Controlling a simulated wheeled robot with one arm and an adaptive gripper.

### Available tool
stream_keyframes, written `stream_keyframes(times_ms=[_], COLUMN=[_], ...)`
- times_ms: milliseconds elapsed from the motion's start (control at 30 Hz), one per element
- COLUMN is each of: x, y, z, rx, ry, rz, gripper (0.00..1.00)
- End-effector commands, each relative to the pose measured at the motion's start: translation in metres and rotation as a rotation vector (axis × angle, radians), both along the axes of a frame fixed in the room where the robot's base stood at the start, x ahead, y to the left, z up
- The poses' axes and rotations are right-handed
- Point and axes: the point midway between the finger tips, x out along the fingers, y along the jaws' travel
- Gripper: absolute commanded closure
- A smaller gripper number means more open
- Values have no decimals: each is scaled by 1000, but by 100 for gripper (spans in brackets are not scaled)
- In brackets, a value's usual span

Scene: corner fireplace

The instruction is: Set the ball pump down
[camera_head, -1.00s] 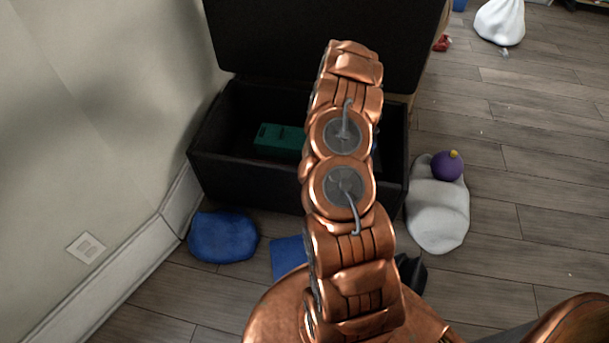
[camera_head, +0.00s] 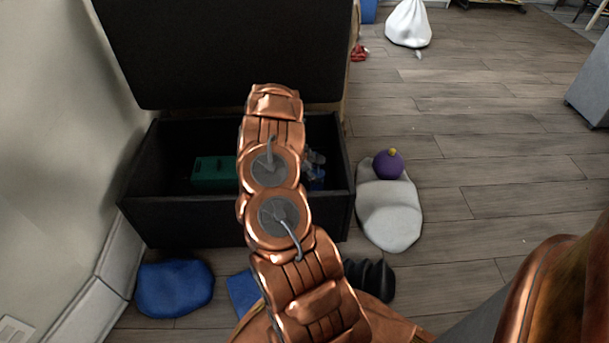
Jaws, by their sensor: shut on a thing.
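My copper arm rises through the middle of the view and covers part of the open black box (camera_head: 200,222). My gripper is hidden beyond the arm links, so its fingers and anything in them do not show. I cannot pick out the ball pump with certainty. A purple round thing with a yellow tip (camera_head: 388,164) rests on a white cushion-like thing (camera_head: 392,222) to the right of the box. A black ribbed thing (camera_head: 374,281) lies on the floor before the box, partly behind my arm.
The box's lid (camera_head: 220,50) stands open. Inside are a green case (camera_head: 212,172) and a small blue and grey thing (camera_head: 317,172). A blue bag (camera_head: 175,287) and a blue flat thing (camera_head: 243,292) lie in front. A white sack (camera_head: 408,25) stands at the back.

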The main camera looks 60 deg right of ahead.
Motion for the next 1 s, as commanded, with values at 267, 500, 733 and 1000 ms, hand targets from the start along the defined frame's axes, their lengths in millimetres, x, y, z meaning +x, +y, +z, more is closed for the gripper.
stream_keyframes(times_ms=[267,500,733,1000], x=[0,1,1,1], y=[-1,-1,-1,0], z=[-38,-50,-71,-86], rx=[-2,-3,-2,0], ry=[1,-3,0,-1], rz=[2,0,3,2], gripper=[100,100,100,100])
